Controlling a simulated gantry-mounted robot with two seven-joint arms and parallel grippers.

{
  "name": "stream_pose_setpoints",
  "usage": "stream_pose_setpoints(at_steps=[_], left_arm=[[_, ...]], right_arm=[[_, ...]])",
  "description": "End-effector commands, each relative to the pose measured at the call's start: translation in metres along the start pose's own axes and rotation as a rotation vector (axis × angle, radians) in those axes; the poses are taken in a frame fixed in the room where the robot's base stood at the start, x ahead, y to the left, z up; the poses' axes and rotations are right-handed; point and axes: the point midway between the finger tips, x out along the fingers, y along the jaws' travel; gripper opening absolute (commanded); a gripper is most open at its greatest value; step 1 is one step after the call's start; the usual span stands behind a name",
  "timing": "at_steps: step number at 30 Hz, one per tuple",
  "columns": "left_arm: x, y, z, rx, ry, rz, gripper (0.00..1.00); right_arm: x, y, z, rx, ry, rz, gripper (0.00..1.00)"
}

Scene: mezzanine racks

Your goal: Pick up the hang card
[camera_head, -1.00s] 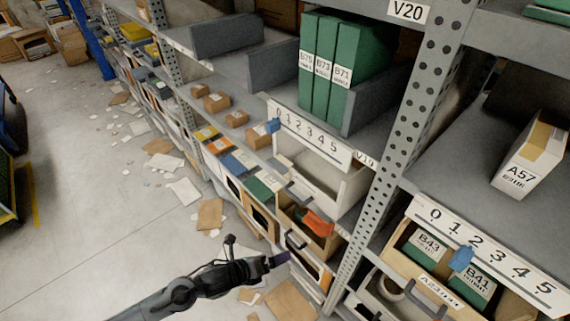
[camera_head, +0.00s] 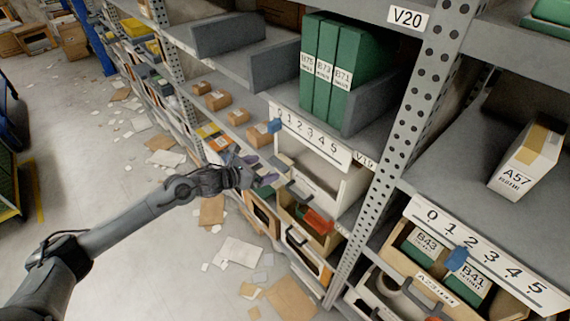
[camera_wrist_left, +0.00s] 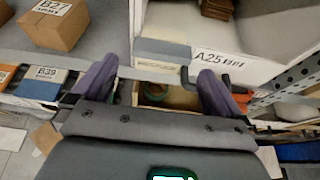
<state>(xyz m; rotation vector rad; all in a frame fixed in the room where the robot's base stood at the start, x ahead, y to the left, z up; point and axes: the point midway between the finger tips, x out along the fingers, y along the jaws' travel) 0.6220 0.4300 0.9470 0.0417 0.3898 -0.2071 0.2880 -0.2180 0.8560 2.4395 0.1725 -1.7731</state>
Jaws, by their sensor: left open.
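I cannot tell for certain which item is the hang card. My left gripper (camera_head: 259,170) is open and empty in front of the lower shelf, close to the white drawer (camera_head: 345,198) under the number strip. In the left wrist view its two purple fingers (camera_wrist_left: 160,75) are spread, with a white and blue-grey block (camera_wrist_left: 162,52) and a drawer labelled A25 (camera_wrist_left: 217,54) beyond them. An orange-red piece (camera_head: 318,222) lies over the open lower bin (camera_head: 293,213), to the right of the gripper. The right gripper is not in view.
A perforated upright (camera_head: 390,165) stands right of the drawers. Green binders (camera_head: 325,70) stand above. Small brown boxes (camera_head: 217,100) line the shelf on the left. A box labelled B27 (camera_wrist_left: 55,22) shows in the left wrist view. The aisle floor has scattered papers (camera_head: 238,252).

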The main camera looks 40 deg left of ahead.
Motion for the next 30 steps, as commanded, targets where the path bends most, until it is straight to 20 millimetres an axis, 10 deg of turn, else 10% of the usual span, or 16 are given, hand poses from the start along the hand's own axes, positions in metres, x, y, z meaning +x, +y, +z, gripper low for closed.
stream_pose_setpoints(at_steps=[30], left_arm=[[0.064, -0.004, 0.004, 0.001, 0.001, -0.002, 1.0]], right_arm=[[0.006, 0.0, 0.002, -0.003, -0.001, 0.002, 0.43]])
